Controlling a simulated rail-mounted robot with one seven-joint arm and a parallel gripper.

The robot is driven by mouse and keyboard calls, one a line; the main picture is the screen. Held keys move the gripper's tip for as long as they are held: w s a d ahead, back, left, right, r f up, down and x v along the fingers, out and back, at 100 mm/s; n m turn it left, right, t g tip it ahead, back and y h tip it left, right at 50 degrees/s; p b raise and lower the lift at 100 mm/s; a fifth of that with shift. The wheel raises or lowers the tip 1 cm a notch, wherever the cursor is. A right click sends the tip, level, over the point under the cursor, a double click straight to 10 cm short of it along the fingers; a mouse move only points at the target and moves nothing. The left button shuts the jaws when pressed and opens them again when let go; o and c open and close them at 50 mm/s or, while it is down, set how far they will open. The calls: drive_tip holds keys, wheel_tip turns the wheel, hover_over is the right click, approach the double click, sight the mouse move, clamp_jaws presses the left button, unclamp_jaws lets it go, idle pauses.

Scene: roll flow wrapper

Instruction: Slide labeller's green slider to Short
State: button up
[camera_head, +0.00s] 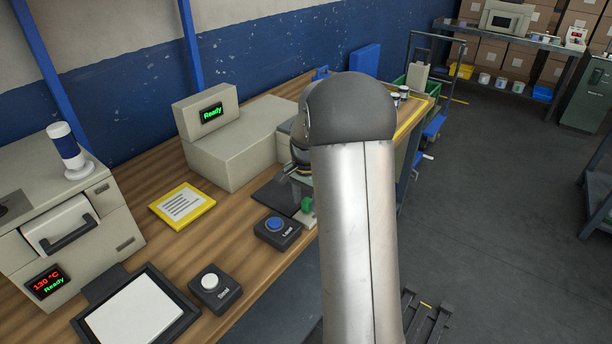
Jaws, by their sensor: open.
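The labeller (235,155) is a beige machine with a green "Ready" display, at the back of the bench. The small green slider (307,204) sits on a pale strip at the bench's front edge, right of the blue Label button (274,224). My arm hides part of this area, and no Short marking can be read. My gripper (299,178) shows only partly at the left side of my arm, just above the slider. It is open. Its fingertips are mostly hidden, so I cannot tell whether they touch the slider.
A box with a white button (211,283) and a framed blank white panel (140,312) stand front left. A yellow-framed sheet (182,205) lies on the bench. A machine with a red 130 °C display (48,284) is at left. Open floor lies to the right.

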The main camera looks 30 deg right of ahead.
sight(306, 201)
wheel_tip(306, 201, up, 16)
drive_tip(key=shift+r, duration=0.15)
idle(0.6)
drive_tip(key=s+a+f+n, duration=0.2)
drive_tip(key=s+a+n, duration=0.4)
drive_tip(key=s+a, duration=0.5)
drive_tip(key=s+a+f+n, duration=0.4)
drive_tip(key=s, duration=0.3)
drive_tip(key=s+a+f+n, duration=0.3)
drive_tip(key=s+a+f, duration=0.1)
drive_tip(key=s, duration=0.3)
drive_tip(key=shift+s+a+n, duration=0.35)
drive_tip(key=shift+a+n, duration=0.05)
drive_tip(key=shift+a, duration=0.35)
